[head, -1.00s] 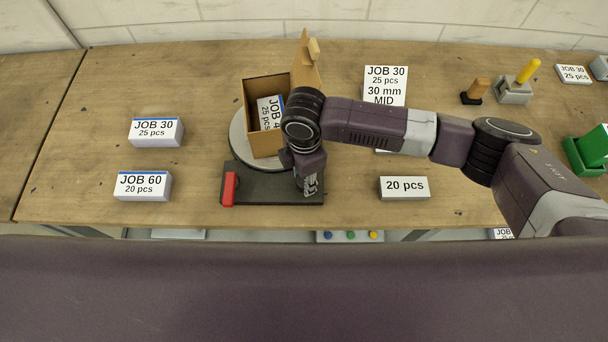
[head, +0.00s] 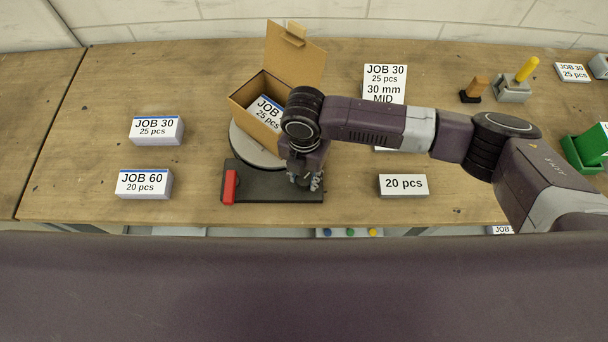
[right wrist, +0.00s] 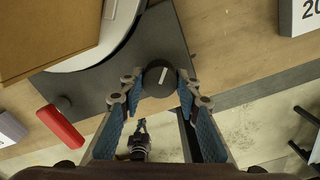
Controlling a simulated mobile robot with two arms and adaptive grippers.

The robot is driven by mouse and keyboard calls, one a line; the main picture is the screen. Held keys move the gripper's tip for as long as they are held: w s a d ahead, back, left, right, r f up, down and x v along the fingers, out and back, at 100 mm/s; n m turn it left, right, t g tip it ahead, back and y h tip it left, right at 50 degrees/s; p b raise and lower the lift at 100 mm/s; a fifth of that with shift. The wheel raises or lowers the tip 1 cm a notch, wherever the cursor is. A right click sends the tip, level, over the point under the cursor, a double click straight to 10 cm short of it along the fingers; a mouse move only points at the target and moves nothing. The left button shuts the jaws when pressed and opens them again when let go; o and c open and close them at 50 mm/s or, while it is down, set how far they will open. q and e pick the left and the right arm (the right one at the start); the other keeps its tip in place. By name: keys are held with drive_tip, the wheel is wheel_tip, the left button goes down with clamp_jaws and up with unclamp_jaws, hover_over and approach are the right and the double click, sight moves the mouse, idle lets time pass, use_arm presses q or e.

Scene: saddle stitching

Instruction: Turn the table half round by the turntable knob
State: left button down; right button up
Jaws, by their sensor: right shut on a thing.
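The turntable has a pale round plate (head: 243,146) on a dark base (head: 263,187); the plate's edge also shows in the right wrist view (right wrist: 118,28). An open cardboard box (head: 245,92) with its lid up sits turned at an angle on the plate, holding a JOB-labelled stack (head: 265,112). My right gripper (head: 307,180) is low over the base's right end. In the right wrist view, my right gripper (right wrist: 160,88) is shut on the black turntable knob (right wrist: 158,77), whose white mark shows on top. The arm hides the knob in the head view.
A red block (head: 230,187) is at the base's left end. Labelled stacks JOB 30 (head: 157,131) and JOB 60 (head: 144,184) lie to the left. A 20 pcs block (head: 403,186) and a 30 mm card (head: 385,84) lie to the right.

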sight(304, 178)
drive_tip(key=shift+w+r, duration=0.1)
idle(0.4)
drive_tip(key=o, duration=1.2)
drive_tip(key=shift+c, duration=0.2)
wheel_tip(304, 178, up, 12)
